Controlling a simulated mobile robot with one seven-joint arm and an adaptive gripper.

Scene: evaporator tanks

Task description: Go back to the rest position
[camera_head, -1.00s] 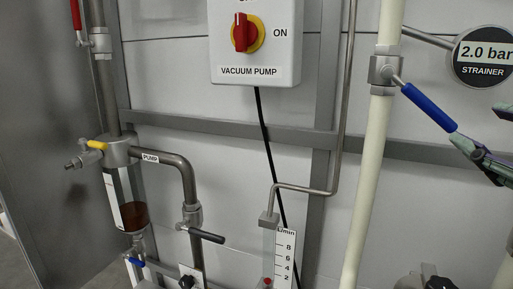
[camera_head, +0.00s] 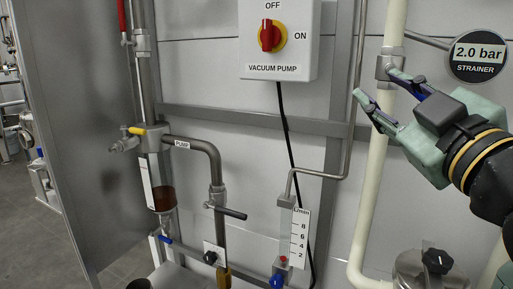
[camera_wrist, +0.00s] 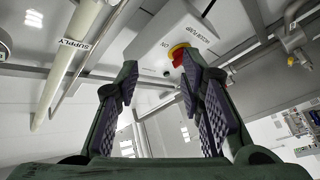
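My gripper (camera_head: 376,86) is at the right of the head view, in front of the cream pipe (camera_head: 369,190). Its green fingers are apart, with nothing seen between them. In the wrist view, the two fingers (camera_wrist: 160,85) with dark pads also stand apart and hold nothing. The valve body (camera_head: 388,66) on the cream pipe is just above the fingertips; its blue handle is largely hidden by the gripper. I cannot tell whether the fingers touch the pipe or handle.
The vacuum pump switch box (camera_head: 300,50) is left of my gripper, its red knob (camera_head: 269,37) toward OFF. A strainer gauge (camera_head: 478,55) reads 2.0 bar. A flowmeter (camera_head: 290,238) and a grey tank lid (camera_head: 410,268) stand below. Open floor (camera_head: 35,222) shows at far left.

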